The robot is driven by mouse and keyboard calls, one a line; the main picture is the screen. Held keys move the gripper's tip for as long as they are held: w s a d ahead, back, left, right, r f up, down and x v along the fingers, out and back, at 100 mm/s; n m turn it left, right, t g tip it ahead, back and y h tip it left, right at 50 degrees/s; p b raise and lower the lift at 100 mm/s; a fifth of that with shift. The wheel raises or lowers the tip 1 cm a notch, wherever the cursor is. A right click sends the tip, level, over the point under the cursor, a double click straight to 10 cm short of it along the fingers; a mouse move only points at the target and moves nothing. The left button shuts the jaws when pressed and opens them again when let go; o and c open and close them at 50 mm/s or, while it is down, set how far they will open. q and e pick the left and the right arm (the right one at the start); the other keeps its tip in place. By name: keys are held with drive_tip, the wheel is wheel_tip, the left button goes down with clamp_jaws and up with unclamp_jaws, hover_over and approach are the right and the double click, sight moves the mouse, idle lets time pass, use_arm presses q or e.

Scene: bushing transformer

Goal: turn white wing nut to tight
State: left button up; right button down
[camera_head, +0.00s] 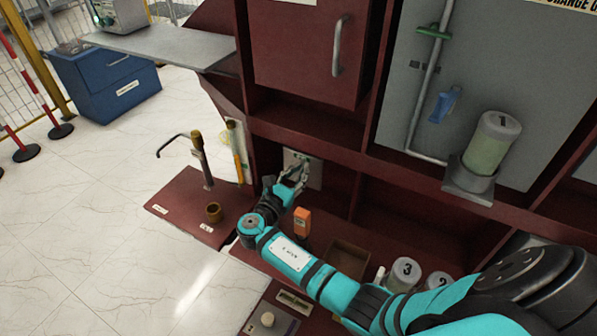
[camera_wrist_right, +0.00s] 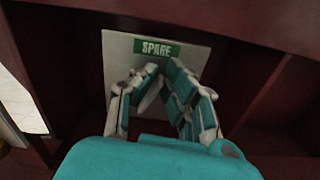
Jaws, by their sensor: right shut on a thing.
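My right gripper (camera_head: 296,176) reaches into a lower bay of the dark red cabinet, in front of a pale square panel (camera_head: 316,172). In the right wrist view, the panel (camera_wrist_right: 118,50) carries a green SPARE label (camera_wrist_right: 157,48). The fingers of the right gripper (camera_wrist_right: 158,78) are closed in just below this label. A pale piece, seemingly the white wing nut (camera_wrist_right: 150,95), shows between them, mostly hidden by the fingers. Its angle and how tight it is cannot be seen. My left gripper is not in view.
An orange device (camera_head: 301,222) stands close beside my right wrist on the red shelf. A brown open box (camera_head: 348,258) and jars (camera_head: 404,272) are under or beside my forearm.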

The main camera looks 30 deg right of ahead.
drive_tip(key=shift+w+a+r, duration=0.1)
drive_tip(key=shift+w+a, duration=0.05)
drive_tip(key=m+b, duration=0.1)
drive_tip(key=m, duration=0.2)
drive_tip(key=shift+s+m+b, duration=0.25)
drive_tip(key=shift+m+b, duration=0.05)
drive_tip(key=shift+b, duration=0.1)
drive_tip(key=shift+s+d+m+b, duration=0.15)
drive_tip(key=shift+m+b, duration=0.3)
drive_tip(key=shift+m, duration=0.3)
drive_tip(key=shift+d+m+b, duration=0.1)
drive_tip(key=shift+m+b, duration=0.3)
drive_tip(key=shift+m, duration=0.35)
drive_tip(key=c, duration=1.5)
unclamp_jaws()
drive_tip(key=shift+a, duration=0.1)
drive_tip(key=shift+f, duration=0.2)
drive_tip(key=shift+f, duration=0.1)
drive_tip(key=shift+s, duration=0.1)
